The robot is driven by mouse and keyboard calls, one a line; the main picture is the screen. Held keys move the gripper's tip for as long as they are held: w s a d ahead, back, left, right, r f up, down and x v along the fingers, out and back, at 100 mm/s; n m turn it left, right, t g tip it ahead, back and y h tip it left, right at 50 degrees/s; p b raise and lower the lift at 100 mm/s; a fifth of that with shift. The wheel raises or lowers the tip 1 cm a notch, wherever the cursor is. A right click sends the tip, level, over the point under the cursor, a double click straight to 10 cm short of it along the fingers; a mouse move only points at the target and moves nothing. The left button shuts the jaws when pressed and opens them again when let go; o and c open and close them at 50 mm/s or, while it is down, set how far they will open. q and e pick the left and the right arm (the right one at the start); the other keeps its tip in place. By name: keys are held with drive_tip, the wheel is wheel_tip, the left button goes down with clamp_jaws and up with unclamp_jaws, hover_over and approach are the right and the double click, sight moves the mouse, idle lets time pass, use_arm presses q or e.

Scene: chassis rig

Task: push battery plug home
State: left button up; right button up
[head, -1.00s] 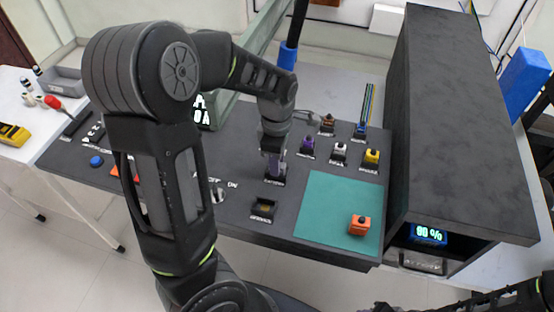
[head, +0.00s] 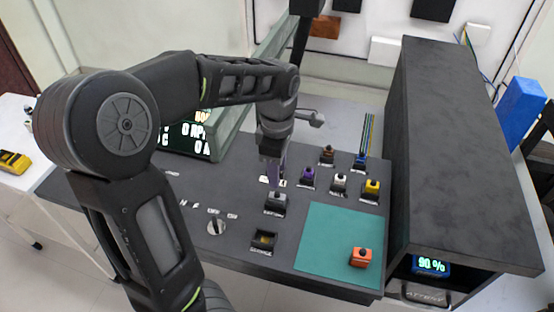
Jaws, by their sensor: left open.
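A grey plug (head: 275,202) stands in a panel socket in front of my left gripper (head: 272,180). The gripper points down, just behind and above this plug in the picture, and is open with nothing seen in it. An orange plug (head: 361,257) sits on the teal mat (head: 325,222). The labels are too small to read, so I cannot tell which plug is the battery plug, nor how deep the grey one sits. My right gripper is not in view.
Purple (head: 308,176), white (head: 339,183), yellow (head: 372,188), brown (head: 327,155) and blue (head: 360,160) plugs stand close to the right of my left gripper. A tall dark cabinet (head: 450,150) bounds the right side. A display (head: 431,265) under it reads 90 %.

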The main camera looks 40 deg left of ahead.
use_arm(q)
drive_tip(key=shift+r, duration=1.75)
drive_tip(key=shift+f, duration=0.1)
